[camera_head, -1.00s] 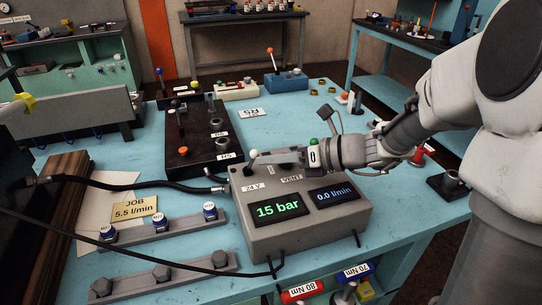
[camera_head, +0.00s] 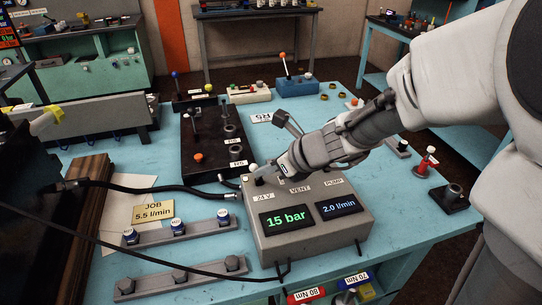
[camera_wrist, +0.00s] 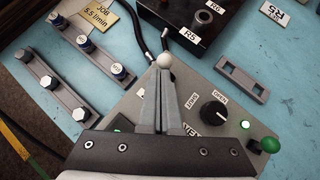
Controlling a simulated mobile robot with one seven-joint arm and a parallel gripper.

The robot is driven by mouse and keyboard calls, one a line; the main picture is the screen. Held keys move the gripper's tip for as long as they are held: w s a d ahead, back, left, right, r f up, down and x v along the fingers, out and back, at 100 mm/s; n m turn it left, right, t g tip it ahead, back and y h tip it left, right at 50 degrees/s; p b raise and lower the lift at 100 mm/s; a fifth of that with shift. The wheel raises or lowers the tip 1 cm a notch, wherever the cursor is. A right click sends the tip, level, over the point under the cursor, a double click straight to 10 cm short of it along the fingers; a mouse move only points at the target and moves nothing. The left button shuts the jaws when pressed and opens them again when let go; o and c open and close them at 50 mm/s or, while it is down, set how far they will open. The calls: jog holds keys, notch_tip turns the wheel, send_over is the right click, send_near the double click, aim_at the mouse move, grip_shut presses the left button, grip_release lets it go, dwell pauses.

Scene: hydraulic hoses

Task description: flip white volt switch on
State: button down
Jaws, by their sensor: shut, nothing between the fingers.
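The white-tipped 24 V switch (camera_head: 253,167) is at the back left corner of the grey control box (camera_head: 310,238). In the wrist view its white ball (camera_wrist: 165,60) shows just beyond my fingertips; its stem is hidden. My gripper (camera_head: 262,178) is shut and empty, low over the box's back left part, with its tips against or very close to the switch. In the wrist view the closed fingers (camera_wrist: 160,78) point at the ball; contact is unclear. The box displays read 15 bar and 2.0 l/min.
A black dial (camera_wrist: 213,113) and a green-knobbed lever (camera_wrist: 270,145) are on the box, near my fingers. A dark hose block (camera_head: 210,145) stands behind, with black hoses running left. Bolt rails (camera_head: 190,232) lie to the left.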

jog(key=shift+r, duration=0.1)
jog(key=shift+r+p, duration=0.7)
jog(key=shift+p, duration=0.05)
jog(key=shift+d, duration=0.15)
